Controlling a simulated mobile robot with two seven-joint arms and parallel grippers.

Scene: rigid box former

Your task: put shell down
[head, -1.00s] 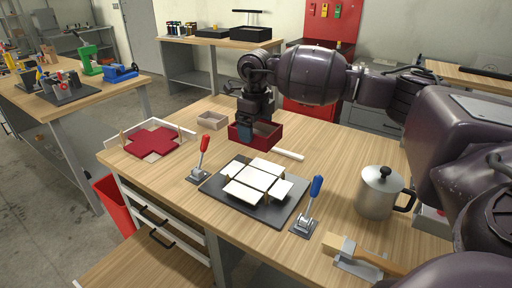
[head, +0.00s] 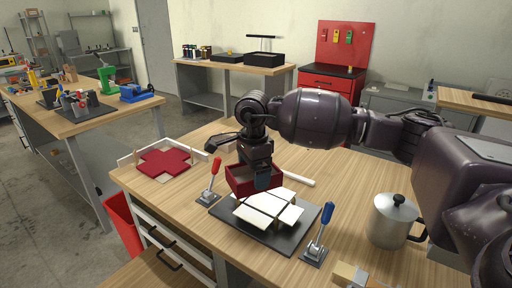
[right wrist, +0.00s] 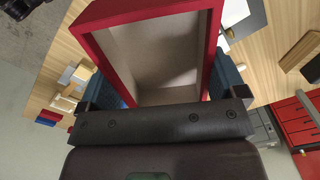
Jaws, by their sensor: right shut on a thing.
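The shell, an open red box with a beige inside (head: 235,180), is in my right gripper (head: 263,180). In the right wrist view the shell (right wrist: 155,50) sits between the two blue fingers, its open side facing the camera. In the head view it is over the back-left edge of the dark plate (head: 228,215). My left gripper is not in view.
A red-handled clamp (head: 213,180) stands left of the plate and a blue-handled clamp (head: 322,232) right of it. A metal pot (head: 392,218) stands farther right. A red cross-shaped sheet (head: 165,162) lies in a corner frame at the left. A white bar (head: 298,179) lies behind the plate.

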